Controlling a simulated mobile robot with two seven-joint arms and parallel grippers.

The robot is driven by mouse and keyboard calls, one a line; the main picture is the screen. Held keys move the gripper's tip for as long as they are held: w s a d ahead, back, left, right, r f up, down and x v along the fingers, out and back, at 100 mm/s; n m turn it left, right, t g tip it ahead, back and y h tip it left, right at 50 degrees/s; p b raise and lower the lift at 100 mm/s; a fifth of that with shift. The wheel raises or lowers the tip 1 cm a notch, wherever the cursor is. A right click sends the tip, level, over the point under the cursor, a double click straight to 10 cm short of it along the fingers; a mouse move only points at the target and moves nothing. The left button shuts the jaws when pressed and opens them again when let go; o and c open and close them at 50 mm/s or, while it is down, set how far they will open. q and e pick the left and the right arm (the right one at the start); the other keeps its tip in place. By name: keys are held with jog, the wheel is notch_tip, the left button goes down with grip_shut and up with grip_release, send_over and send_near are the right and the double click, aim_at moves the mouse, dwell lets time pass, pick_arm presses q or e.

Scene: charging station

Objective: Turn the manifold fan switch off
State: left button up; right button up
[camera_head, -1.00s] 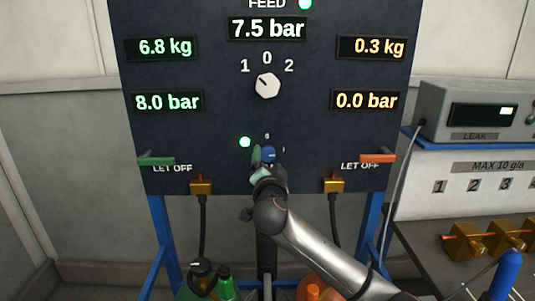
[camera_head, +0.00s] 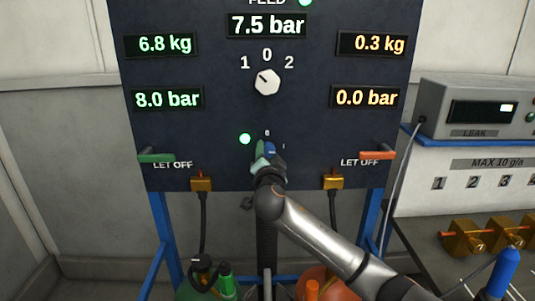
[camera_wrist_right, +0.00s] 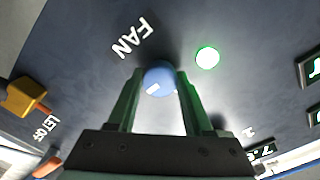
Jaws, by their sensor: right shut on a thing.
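The fan switch is a round blue knob (camera_wrist_right: 158,79) with a white mark, on the dark panel beside the word FAN in the right wrist view. In the head view it is a small patch of blue (camera_head: 270,148), mostly hidden by my right gripper (camera_head: 264,153). In the wrist view the green fingers of that gripper (camera_wrist_right: 160,82) stand on either side of the knob, shut on it. A lit green lamp (camera_head: 245,139) is just left of the switch; it also shows in the wrist view (camera_wrist_right: 207,57). My left gripper is out of view.
A white selector knob (camera_head: 267,82) marked 1, 0, 2 is above. A green lever (camera_head: 157,157) and an orange lever (camera_head: 377,155) stick out at the panel's sides. A grey leak meter (camera_head: 478,113) and brass valves (camera_head: 465,239) are at the right.

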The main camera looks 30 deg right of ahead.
grip_shut()
